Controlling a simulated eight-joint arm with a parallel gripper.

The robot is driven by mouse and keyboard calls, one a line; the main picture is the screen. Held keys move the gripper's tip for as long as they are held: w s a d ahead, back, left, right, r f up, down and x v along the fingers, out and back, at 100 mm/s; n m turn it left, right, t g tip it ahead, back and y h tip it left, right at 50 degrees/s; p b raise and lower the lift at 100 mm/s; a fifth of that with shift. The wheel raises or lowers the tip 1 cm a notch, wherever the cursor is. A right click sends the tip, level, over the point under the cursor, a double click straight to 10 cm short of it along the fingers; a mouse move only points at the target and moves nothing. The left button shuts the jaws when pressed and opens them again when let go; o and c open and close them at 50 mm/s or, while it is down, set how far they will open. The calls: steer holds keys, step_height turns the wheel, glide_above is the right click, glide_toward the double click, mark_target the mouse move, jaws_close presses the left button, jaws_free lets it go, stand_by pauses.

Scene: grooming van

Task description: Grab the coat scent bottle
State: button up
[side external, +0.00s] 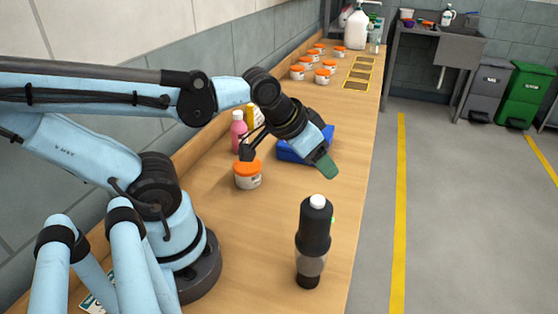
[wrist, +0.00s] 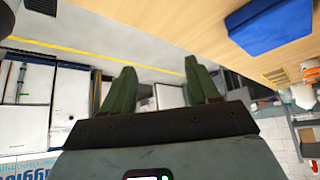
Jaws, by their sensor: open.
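No label reading coat scent can be made out, so I cannot tell which bottle it is. A black bottle with a white cap and a clear, greyish lower part (side external: 313,240) stands upright on the wooden bench in the foreground. A pink bottle (side external: 238,131) stands near the wall, partly hidden by a jar and my arm. My gripper (side external: 328,166) is above the bench, behind and above the black bottle and apart from it. In the wrist view its two green fingers (wrist: 159,68) are spread with nothing between them. Neither bottle shows in the wrist view.
An orange-lidded jar (side external: 248,175) stands left of my gripper. A blue box (side external: 293,150) lies just behind the gripper and also shows in the wrist view (wrist: 268,24). More orange-lidded jars (side external: 325,76) and a white pump bottle (side external: 356,29) are farther back. The bench's right edge borders open floor.

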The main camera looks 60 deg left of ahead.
steer(key=a+n+g+y, duration=0.2)
steer(key=a+n+y, duration=0.15)
steer(key=a, duration=0.35)
steer(key=n+g+y, duration=0.8)
steer(key=n+g, duration=0.2)
steer(key=n, duration=0.9)
glide_toward(234, 118)
steer(key=x, duration=0.4)
steer(key=w+x, duration=0.1)
steer(key=x, duration=0.1)
steer(key=shift+a, duration=0.2)
steer(key=shift+x, duration=2.95)
steer(key=shift+w+f+m, duration=0.15)
steer(key=shift+m, duration=0.1)
jaws_close()
